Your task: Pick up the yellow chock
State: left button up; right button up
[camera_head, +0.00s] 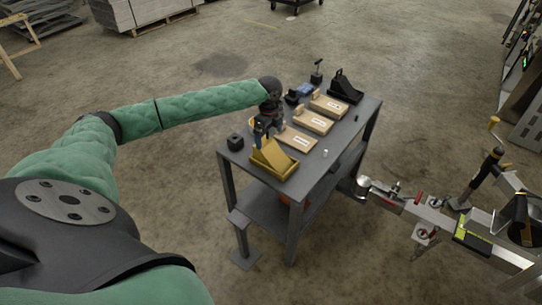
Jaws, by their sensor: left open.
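The yellow chock (272,158) sits at the near left end of a grey metal table (308,173). It is wedge-shaped with a ridged slope and a flat base. My left arm, in a green sleeve, reaches in from the left. My left gripper (262,136) points down just behind the chock's upper end, with its fingers apart. I cannot tell whether the fingers touch the chock or straddle it. My right gripper is not in view.
Several wooden blocks with white labels (311,121) lie in a row behind the chock. A black chock (344,88) stands at the table's far end. A small black box (235,142) sits left of the yellow chock. A trailer hitch (432,216) stands on the right.

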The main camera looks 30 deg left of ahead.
aim_at(270, 148)
pick_arm(q)
notch_tip(270, 148, down, 2)
jog(key=shift+f, duration=0.1)
jog(key=f, duration=0.1)
jog(key=f+p, duration=0.1)
jog(key=f, duration=0.2)
jog(key=shift+d+f, duration=0.25)
jog(key=shift+f, duration=0.25)
jog(key=c, duration=1.4)
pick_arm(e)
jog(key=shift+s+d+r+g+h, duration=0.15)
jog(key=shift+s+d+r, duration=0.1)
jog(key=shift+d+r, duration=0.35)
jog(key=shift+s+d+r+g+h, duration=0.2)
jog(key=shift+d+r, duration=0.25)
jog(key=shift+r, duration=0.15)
